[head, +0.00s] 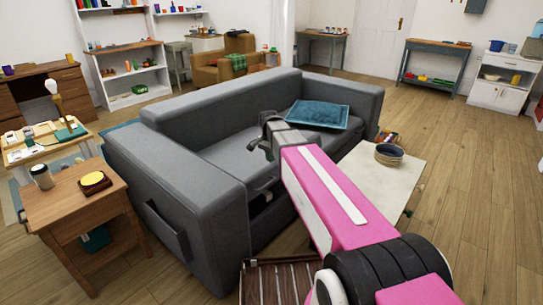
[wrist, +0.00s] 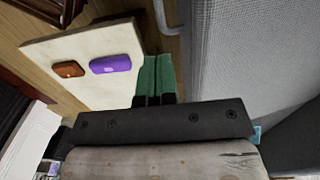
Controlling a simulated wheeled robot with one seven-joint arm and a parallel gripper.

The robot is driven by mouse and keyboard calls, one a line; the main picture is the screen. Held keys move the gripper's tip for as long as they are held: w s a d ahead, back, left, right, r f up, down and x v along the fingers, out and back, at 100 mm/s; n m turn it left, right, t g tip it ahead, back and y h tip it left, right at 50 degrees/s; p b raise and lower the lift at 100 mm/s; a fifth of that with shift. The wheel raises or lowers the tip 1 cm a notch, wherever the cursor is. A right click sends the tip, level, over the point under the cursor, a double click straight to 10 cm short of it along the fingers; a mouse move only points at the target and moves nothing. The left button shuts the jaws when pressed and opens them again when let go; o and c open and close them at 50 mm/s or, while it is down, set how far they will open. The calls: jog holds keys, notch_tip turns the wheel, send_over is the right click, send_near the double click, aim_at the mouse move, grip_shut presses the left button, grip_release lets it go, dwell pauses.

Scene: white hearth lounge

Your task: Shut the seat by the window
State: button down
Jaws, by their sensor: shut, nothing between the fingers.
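A grey sofa (head: 195,125) fills the middle of the head view. Its seat (head: 228,153) has a light handle (head: 266,187) at the front, with a dark gap below it; my arm hides much of the front, so I cannot tell how far the seat is raised. My gripper (head: 268,130) shows over the seat in the head view. In the wrist view, my gripper's green fingers (wrist: 157,60) are together and empty. Grey upholstery (wrist: 250,60) is to their right, with a grey bent bar (wrist: 163,18) above them. No window is in view.
A blue cushion (head: 319,114) lies on the sofa's far end. A cream low table (head: 385,190) with stacked bowls (head: 389,153) stands right of my arm. A wooden side table (head: 75,205) is at left. A brown case (wrist: 69,69) and purple case (wrist: 110,64) show in the wrist view. Right-hand floor is open.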

aim_at(272, 181)
jog(key=f, duration=1)
jog(key=shift+s+d+f, duration=0.15)
jog(key=shift+s+f, duration=0.05)
notch_tip(272, 181, down, 18)
jog(key=d+t+y, duration=0.1)
jog(key=shift+s+f, duration=0.25)
jog(key=shift+s, duration=0.15)
jog(key=shift+w, duration=0.15)
notch_tip(272, 181, up, 13)
jog(key=s, duration=0.2)
jog(key=s+d+r+n, duration=0.2)
jog(key=s+d+n, duration=0.2)
jog(key=s, duration=0.4)
jog(key=s+d+r+n, duration=0.2)
jog(key=s+d+n, duration=0.3)
jog(key=s, duration=0.2)
jog(key=shift+s+d+r+g+h, duration=0.3)
jog(key=shift+s+r, duration=0.05)
jog(key=shift+s, duration=0.05)
dwell(0.4)
